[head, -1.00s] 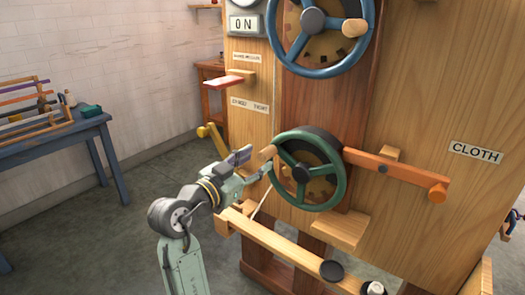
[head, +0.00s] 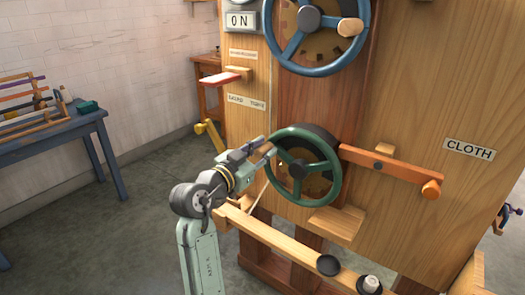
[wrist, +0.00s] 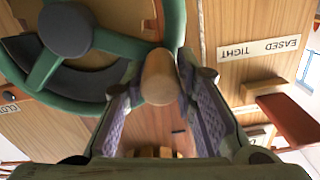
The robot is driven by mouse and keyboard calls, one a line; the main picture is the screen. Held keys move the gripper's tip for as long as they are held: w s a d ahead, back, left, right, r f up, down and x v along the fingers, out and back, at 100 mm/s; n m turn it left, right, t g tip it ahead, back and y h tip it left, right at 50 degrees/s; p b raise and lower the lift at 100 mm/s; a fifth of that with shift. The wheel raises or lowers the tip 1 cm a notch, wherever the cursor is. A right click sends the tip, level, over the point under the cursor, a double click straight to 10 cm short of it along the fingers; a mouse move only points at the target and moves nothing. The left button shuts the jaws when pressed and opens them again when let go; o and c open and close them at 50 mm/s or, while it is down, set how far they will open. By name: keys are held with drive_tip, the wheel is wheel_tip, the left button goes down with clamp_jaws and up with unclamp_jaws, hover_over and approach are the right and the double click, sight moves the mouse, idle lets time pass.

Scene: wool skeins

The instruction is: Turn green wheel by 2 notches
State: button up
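The green wheel (head: 303,165) is mounted on the wooden machine front, below a blue wheel. Its wooden handle knob (wrist: 158,77) sticks out from the rim at the wheel's upper left in the head view. My gripper (head: 262,146) is at that knob, reaching in from the left. In the wrist view the knob lies between the two fingers of my gripper (wrist: 160,95). The fingers are spread around it, with a gap showing on at least the left side. The wheel's rim and hub (wrist: 67,28) also show in the wrist view.
The blue wheel (head: 318,35) stands above. An orange lever (head: 395,165) is to the right and a red-tipped lever (head: 220,78) to the upper left. A wooden rail (head: 270,238) runs below my gripper. Open floor lies to the left.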

clamp_jaws()
idle(0.3)
idle(0.3)
drive_tip(key=s+d+r+m+b, duration=0.4)
drive_tip(key=d+m+b, duration=0.3)
drive_tip(key=m+b, duration=0.5)
drive_tip(key=shift+s+d+r+m, duration=0.25)
drive_tip(key=shift+s+d+m, duration=0.2)
drive_tip(key=shift+s, duration=0.4)
